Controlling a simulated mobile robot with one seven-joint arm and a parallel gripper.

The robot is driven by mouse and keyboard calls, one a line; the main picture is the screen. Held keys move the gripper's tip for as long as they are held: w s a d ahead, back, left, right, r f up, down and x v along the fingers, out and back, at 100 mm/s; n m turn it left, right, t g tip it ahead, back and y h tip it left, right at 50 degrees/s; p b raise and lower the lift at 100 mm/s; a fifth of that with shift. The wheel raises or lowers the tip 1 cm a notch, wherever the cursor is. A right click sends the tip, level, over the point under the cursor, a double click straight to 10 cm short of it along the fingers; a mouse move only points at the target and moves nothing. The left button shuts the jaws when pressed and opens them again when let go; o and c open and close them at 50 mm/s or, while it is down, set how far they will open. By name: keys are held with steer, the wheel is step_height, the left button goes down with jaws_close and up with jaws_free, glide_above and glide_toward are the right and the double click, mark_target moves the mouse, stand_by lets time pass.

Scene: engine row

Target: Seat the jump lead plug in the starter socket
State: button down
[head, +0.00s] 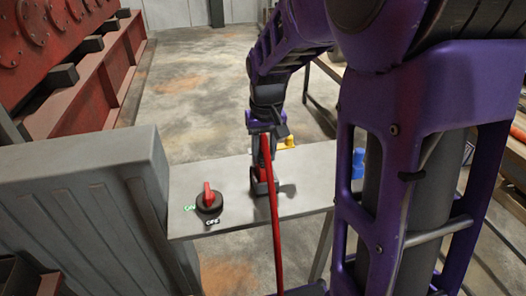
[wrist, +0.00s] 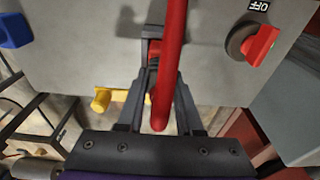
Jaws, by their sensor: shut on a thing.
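My gripper (wrist: 154,72) points down at the grey bench top and is shut on the red jump lead plug (wrist: 153,48). The red lead (wrist: 172,65) runs from it across the front of the fingers and hides part of the plug. In the head view my gripper (head: 264,172) is over the middle of the bench, with the red lead (head: 273,220) hanging in front. Red and dark parts show low at the fingertips. I cannot make out the starter socket apart from the plug, or tell whether the plug touches it.
A rotary switch (head: 208,200) with a red handle and ON and OFF labels stands left on the bench (head: 235,172). A yellow part (head: 290,142) is at the back edge and a blue part (head: 358,163) at the right. A grey ribbed casing (head: 80,190) stands left.

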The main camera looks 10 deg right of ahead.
steer(key=c, duration=0.6)
jaws_free()
steer(key=shift+f, duration=0.1)
steer(key=shift+o, duration=0.2)
step_height(320, 180, up, 12)
steer(key=s+p, duration=0.1)
steer(key=p, duration=0.1)
steer(key=shift+s, duration=0.2)
